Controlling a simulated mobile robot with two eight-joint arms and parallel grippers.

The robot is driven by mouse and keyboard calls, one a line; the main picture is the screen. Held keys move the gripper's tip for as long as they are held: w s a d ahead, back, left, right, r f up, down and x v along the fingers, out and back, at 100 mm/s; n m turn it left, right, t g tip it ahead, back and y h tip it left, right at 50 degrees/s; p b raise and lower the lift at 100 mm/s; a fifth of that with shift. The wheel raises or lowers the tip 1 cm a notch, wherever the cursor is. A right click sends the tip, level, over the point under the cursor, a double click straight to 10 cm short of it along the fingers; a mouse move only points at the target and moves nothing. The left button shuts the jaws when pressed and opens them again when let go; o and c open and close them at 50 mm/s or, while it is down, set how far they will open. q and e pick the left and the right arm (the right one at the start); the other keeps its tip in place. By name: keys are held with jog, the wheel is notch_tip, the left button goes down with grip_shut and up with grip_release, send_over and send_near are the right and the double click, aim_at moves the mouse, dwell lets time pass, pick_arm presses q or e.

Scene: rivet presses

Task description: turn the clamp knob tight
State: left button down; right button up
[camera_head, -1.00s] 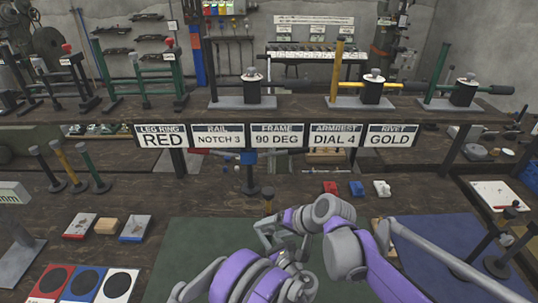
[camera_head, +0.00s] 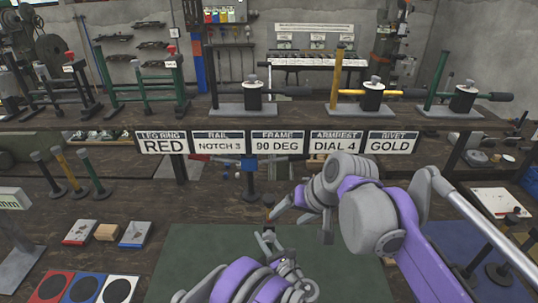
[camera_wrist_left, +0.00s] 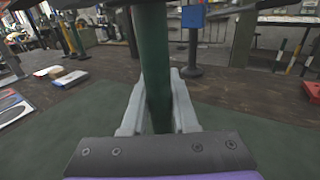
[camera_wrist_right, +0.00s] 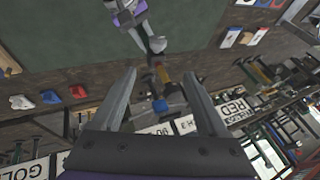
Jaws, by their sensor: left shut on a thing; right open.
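My left gripper (camera_wrist_left: 155,105) is shut on an upright dark green post (camera_wrist_left: 154,60) in the left wrist view. In the head view this gripper (camera_head: 268,240) is low in the middle, over the green mat (camera_head: 190,245). My right gripper (camera_wrist_right: 162,85) is open and empty; in the head view its arm reaches in from the right. A rounded grey piece (camera_wrist_right: 158,44) by the left gripper lies beyond its fingertips, with a short orange piece (camera_wrist_right: 163,76) nearby. I cannot tell which part is the clamp knob. A blue block (camera_head: 250,158) tops a dark stand behind the grippers.
Several small posts (camera_head: 75,170) and coloured boxes (camera_head: 136,232) stand left. Sign plates (camera_head: 278,142) hang along the raised rear shelf, which carries rivet presses (camera_head: 372,98). A blue mat (camera_head: 460,245) lies right. My two arms are close together over the mat.

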jog(key=w+a+r+n+g+h, duration=0.4)
jog(key=w+r+n, duration=0.4)
jog(key=r, duration=0.3)
jog(key=shift+w+a+n, duration=0.3)
jog(key=shift+a+n, duration=0.25)
jog(key=shift+n, duration=0.05)
jog(key=shift+r, duration=0.1)
jog(key=m+t+y, duration=0.4)
jog(key=m, duration=0.6)
send_near(272, 236)
jog(key=x, duration=1)
